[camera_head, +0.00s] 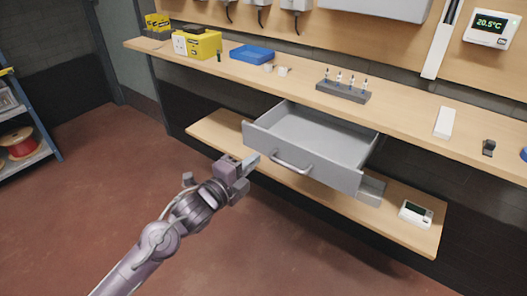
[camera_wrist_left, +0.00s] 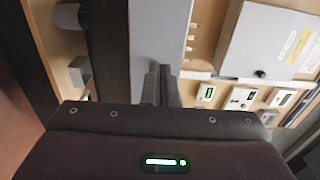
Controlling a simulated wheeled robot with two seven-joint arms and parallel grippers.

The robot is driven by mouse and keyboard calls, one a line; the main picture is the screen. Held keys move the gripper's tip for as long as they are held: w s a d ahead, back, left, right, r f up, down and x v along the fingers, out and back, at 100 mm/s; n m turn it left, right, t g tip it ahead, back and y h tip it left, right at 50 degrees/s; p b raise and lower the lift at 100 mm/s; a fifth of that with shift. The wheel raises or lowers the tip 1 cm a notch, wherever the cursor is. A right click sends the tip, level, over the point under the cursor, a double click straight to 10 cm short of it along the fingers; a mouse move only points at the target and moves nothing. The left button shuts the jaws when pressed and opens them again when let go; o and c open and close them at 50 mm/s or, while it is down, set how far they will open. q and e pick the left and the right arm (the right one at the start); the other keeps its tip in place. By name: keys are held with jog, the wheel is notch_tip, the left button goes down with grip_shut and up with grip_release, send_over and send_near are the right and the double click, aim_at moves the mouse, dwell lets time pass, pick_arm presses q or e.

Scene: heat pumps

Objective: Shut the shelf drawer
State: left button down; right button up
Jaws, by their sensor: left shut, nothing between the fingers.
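The grey shelf drawer (camera_head: 318,140) hangs under the workbench top and is pulled far out. Its inside looks empty. A bar handle (camera_head: 291,163) sits on its front panel. My left gripper (camera_head: 250,165) is at the left end of the drawer front, left of the handle. Its fingers are shut and hold nothing. Whether they touch the drawer front cannot be told. In the left wrist view the shut fingers (camera_wrist_left: 162,85) point at a grey panel (camera_wrist_left: 160,35), likely part of the drawer. My right gripper is not in view.
The workbench top (camera_head: 400,120) above carries a blue tray (camera_head: 252,53), yellow boxes (camera_head: 198,43) and a screwdriver rack (camera_head: 343,90). A lower shelf (camera_head: 215,130) runs beneath the drawer, with a white thermostat (camera_head: 415,214) at its right. The red floor in front is clear.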

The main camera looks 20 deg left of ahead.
aim_at(271, 146)
pick_arm(q)
jog(key=x, duration=0.5)
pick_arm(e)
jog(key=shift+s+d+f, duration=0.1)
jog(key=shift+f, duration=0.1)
pick_arm(q)
jog(key=shift+w, duration=0.1)
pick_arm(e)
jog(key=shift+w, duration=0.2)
